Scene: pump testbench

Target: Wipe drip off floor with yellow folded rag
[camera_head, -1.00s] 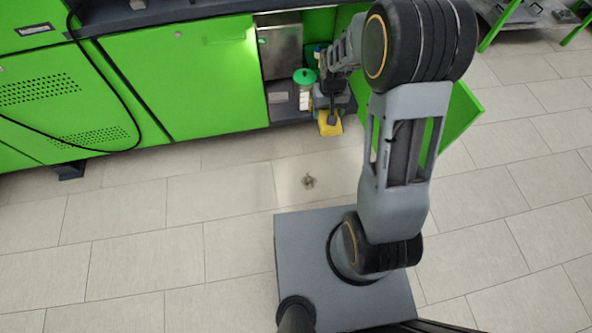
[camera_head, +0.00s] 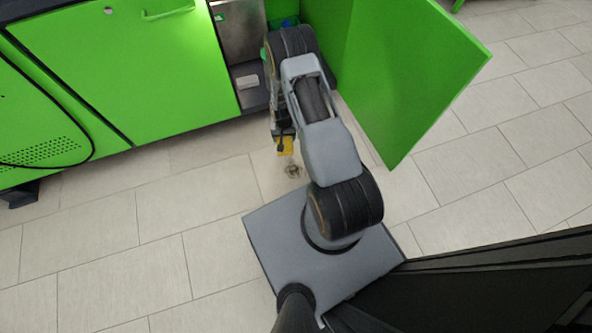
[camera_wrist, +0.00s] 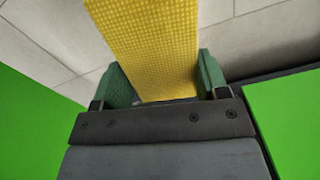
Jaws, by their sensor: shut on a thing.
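The yellow folded rag (camera_head: 285,144) is held in my gripper (camera_head: 283,138), low in front of the open cabinet. In the wrist view the rag (camera_wrist: 150,45) sticks out between the two green fingers of my gripper (camera_wrist: 160,85), with tile floor beyond it. The dark drip (camera_head: 293,170) is a small patch on the light floor, just below the rag in the head view. I cannot tell whether the rag touches the floor.
The green cabinet (camera_head: 150,75) stands behind, with its door (camera_head: 400,75) swung open to the right of my arm. A small light block (camera_head: 247,81) lies on the cabinet's dark bottom shelf. The tiled floor (camera_head: 130,230) at the left is clear.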

